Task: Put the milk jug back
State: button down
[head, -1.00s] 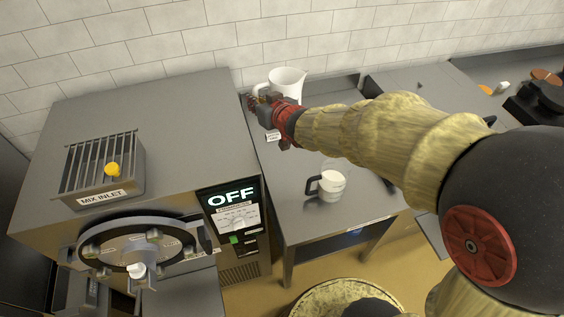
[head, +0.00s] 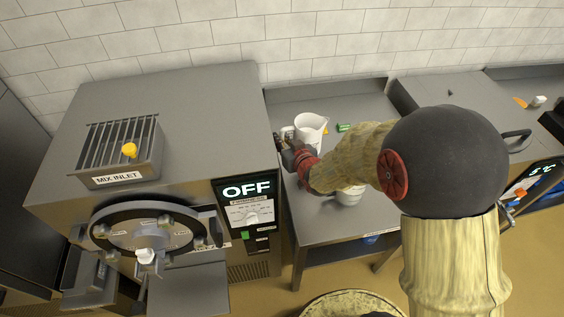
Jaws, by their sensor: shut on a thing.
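The white milk jug (head: 311,128) is at the left part of the steel table, just right of the machine. Its handle faces left. My gripper (head: 287,145) is at the handle side of the jug, shut on the jug, with the fingers small and partly hidden by the red wrist. The jug looks upright. I cannot tell whether its base touches the table.
A second white pitcher (head: 349,196) stands nearer the front, partly covered by my arm. A small green item (head: 344,127) lies right of the jug. The steel machine (head: 190,95), reading OFF, stands close on the left. The table's back (head: 350,104) is clear.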

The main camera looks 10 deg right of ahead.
notch_tip(320, 180, down, 10)
jog(key=shift+r+b, duration=0.1)
jog(key=shift+b, duration=0.7)
jog(key=c, duration=2.3)
grip_release()
jog(key=shift+f, duration=0.2)
jog(key=shift+o, duration=0.8)
